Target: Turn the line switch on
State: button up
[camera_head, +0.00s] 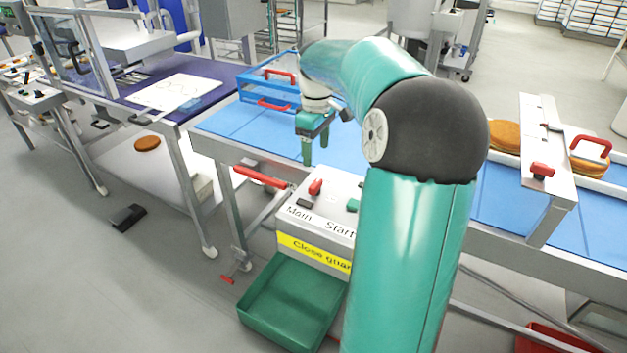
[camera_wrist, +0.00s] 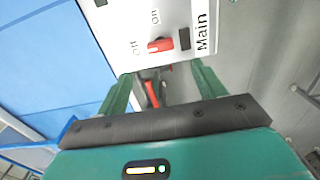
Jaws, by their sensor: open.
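The control box (camera_head: 285,222) stands at the conveyor's front edge, with "Main" and "Start" lettering and a yellow "Close guard" strip. A red switch (camera_head: 315,187) sits on its top. In the wrist view this red switch (camera_wrist: 160,45) lies beside the "Off" mark, with "On" above it; its exact setting is hard to tell. My gripper (camera_head: 316,149) is open and empty, above and behind the box in the head view. In the wrist view my gripper (camera_wrist: 160,74) has its fingers spread, and the switch lies beyond the fingertips, apart from them.
A black part (camera_head: 304,203) and a green button (camera_head: 353,204) are near the switch. A green bin (camera_head: 262,304) is below the box. A blue-framed guard (camera_head: 268,84) with red handles stands on the conveyor (camera_head: 238,126). My arm hides the box's right side.

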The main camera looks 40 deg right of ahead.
aim_at(316, 183)
notch_tip(316, 183, down, 10)
jog(key=shift+f, duration=0.2)
jog(key=c, duration=1)
